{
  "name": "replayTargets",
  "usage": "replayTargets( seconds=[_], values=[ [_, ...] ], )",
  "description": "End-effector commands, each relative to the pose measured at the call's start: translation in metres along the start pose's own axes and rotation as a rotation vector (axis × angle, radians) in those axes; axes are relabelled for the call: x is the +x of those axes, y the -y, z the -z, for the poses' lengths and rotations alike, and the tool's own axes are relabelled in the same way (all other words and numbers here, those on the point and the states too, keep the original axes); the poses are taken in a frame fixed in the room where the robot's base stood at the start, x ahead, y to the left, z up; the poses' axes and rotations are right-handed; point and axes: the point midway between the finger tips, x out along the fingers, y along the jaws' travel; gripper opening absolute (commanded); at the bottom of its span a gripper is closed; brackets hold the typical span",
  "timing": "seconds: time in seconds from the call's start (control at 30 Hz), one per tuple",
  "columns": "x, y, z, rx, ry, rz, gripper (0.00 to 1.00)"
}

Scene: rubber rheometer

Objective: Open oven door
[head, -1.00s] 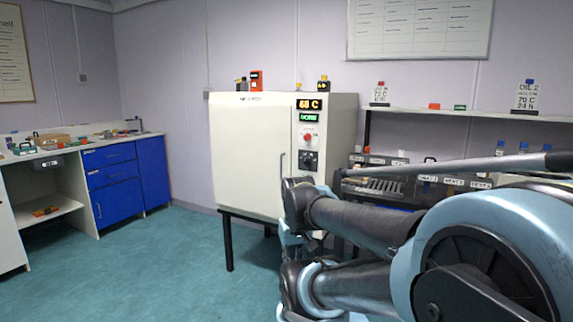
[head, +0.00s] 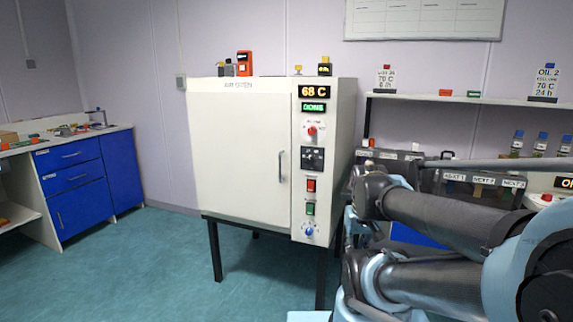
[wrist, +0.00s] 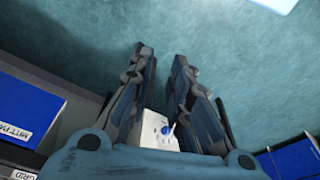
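The white air oven (head: 240,150) stands on a dark-legged stand in the head view, and its door is shut. A vertical bar handle (head: 281,166) sits at the right edge of the door. The control panel (head: 313,160) to the right reads 68 C and DONE. My gripper is hidden behind my arm in the head view. In the wrist view my gripper (wrist: 160,62) points over the teal floor, its two fingers apart with nothing between their tips. A white panel corner with a blue knob (wrist: 165,131) shows beyond the gripper's base.
My arm fills the right of the head view, beside the oven. Blue drawer cabinets (head: 70,180) stand at the left. A shelf (head: 470,98) with signs and bottles is behind the arm. The floor (head: 170,260) before the oven is clear.

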Motion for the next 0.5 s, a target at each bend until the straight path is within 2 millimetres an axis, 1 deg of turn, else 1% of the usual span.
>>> replayTargets(
  seconds=[0.2,0.27,0.3,0.37,0.47,0.5],
  values=[
    [0.0,0.0,0.0,0.0,0.0,0.0,0.18],
    [-0.007,0.0,-0.005,0.0,-0.011,-0.001,0.18],
    [-0.011,0.001,-0.003,0.0,-0.013,-0.002,0.18],
    [-0.018,0.002,0.005,0.003,-0.015,-0.004,0.18],
    [-0.037,0.004,0.029,0.01,-0.021,-0.011,0.18],
    [-0.047,0.005,0.041,0.013,-0.025,-0.015,0.18]
  ],
)
